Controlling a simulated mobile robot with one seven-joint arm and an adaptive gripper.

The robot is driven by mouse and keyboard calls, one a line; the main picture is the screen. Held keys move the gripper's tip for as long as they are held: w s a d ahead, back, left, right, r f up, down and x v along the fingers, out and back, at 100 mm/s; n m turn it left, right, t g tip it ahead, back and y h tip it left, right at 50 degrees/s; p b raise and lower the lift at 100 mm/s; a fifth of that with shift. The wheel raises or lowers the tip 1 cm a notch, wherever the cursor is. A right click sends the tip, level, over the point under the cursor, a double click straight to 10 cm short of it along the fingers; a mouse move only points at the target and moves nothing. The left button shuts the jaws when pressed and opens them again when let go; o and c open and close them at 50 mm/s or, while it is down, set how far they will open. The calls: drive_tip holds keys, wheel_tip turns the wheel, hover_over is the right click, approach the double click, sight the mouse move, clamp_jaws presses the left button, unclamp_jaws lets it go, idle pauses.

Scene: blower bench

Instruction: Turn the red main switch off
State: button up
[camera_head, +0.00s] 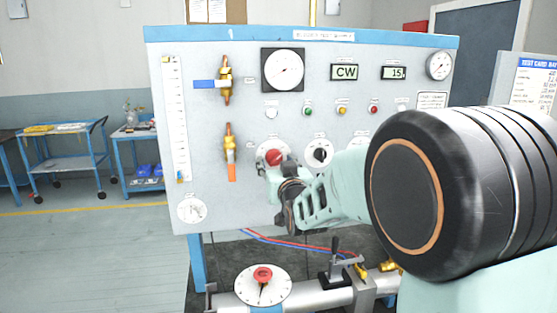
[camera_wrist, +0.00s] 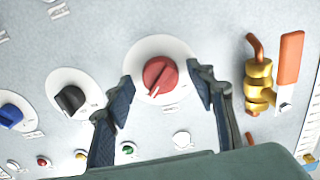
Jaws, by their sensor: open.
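The red switch (camera_head: 275,157) is a round red knob on a white disc, low in the middle of the grey panel. In the wrist view the red knob (camera_wrist: 160,76) shows a white pointer line toward the lower left. My gripper (camera_head: 270,167) is in front of it and hides part of its disc in the head view. In the wrist view my gripper (camera_wrist: 164,92) is open, with one finger on each side of the knob. I see a gap on both sides; whether the fingertips touch the panel I cannot tell.
A black knob (camera_head: 320,154) sits beside the red one, and a blue knob (camera_wrist: 11,115) lies beyond it. A brass valve with an orange handle (camera_head: 231,171) is on the other side. Small lamps (camera_head: 308,110) line the panel above.

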drive_tip(key=shift+w+a, duration=0.1)
drive_tip(key=shift+w, duration=0.1)
drive_tip(key=shift+c, duration=0.6)
drive_tip(key=c, duration=1)
drive_tip(key=shift+c, duration=0.2)
